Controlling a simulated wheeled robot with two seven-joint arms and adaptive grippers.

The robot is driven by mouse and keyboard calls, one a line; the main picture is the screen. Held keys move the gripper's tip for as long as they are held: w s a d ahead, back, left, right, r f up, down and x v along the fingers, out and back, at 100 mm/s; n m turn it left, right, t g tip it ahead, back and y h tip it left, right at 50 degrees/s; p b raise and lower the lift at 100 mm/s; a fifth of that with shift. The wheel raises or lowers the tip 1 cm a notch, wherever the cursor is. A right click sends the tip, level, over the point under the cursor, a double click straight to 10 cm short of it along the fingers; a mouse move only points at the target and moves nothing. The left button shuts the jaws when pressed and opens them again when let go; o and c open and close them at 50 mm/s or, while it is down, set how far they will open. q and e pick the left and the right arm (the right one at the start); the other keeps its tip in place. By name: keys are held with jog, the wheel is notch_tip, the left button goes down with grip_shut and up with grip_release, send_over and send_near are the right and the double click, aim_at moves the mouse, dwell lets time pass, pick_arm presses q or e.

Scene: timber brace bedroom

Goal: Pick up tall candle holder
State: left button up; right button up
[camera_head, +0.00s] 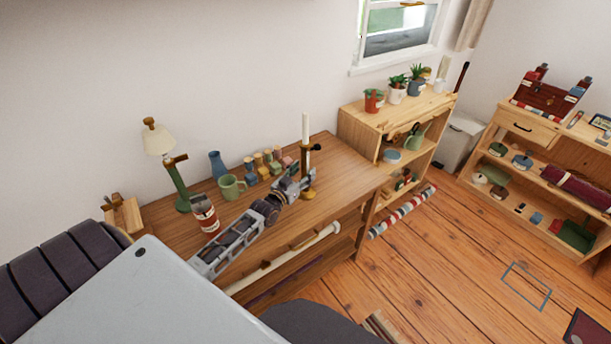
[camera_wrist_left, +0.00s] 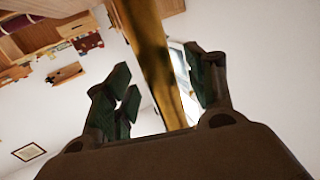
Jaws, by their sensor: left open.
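The tall candle holder (camera_head: 308,180) is brass, holds a white candle (camera_head: 305,130), and stands upright on the wooden table (camera_head: 340,172) near its right end. My left gripper (camera_head: 303,184) reaches across the table from the left and is at the holder's stem, low above the tabletop. In the left wrist view, the brass stem (camera_wrist_left: 157,55) runs between the two dark green finger pads of my left gripper (camera_wrist_left: 155,85). The fingers are open, with a visible gap on the left side of the stem. Contact with the right finger cannot be told. My right gripper is not in view.
Small colored bottles or blocks (camera_head: 268,162), a green mug (camera_head: 231,187), a blue vase (camera_head: 217,164), a red-and-white can (camera_head: 204,214) and a lamp (camera_head: 160,142) stand behind and left of the holder. A shelf with potted plants (camera_head: 397,90) is at right. The tabletop right of the holder is clear.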

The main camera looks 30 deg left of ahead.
pick_arm(q)
jog(key=shift+w, duration=0.95)
jog(key=shift+c, duration=0.2)
grip_shut()
